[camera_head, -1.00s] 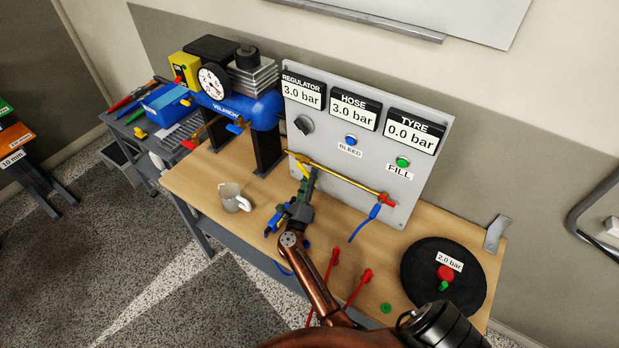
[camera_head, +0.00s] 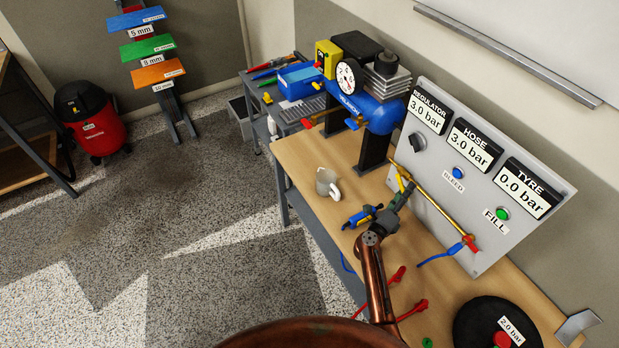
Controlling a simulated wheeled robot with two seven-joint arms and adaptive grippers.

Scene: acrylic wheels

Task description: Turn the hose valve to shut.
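A brass pipe (camera_head: 434,205) runs along the front of the grey panel (camera_head: 480,170). A small yellow lever (camera_head: 400,182) is at its left end, and a red fitting (camera_head: 469,243) is at its right end. I take the yellow lever to be the hose valve's handle; no label on it is readable. My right gripper (camera_head: 404,192) is at this lever, its dark fingers beside or against it. Whether they touch it, and how far they are apart, I cannot tell. The panel reads regulator 3.0 bar, hose 3.0 bar, tyre 0.0 bar. My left gripper is not in view.
A blue compressor tank (camera_head: 378,112) stands behind. A black wheel (camera_head: 470,322) and red-handled parts (camera_head: 412,309) are at the front right.

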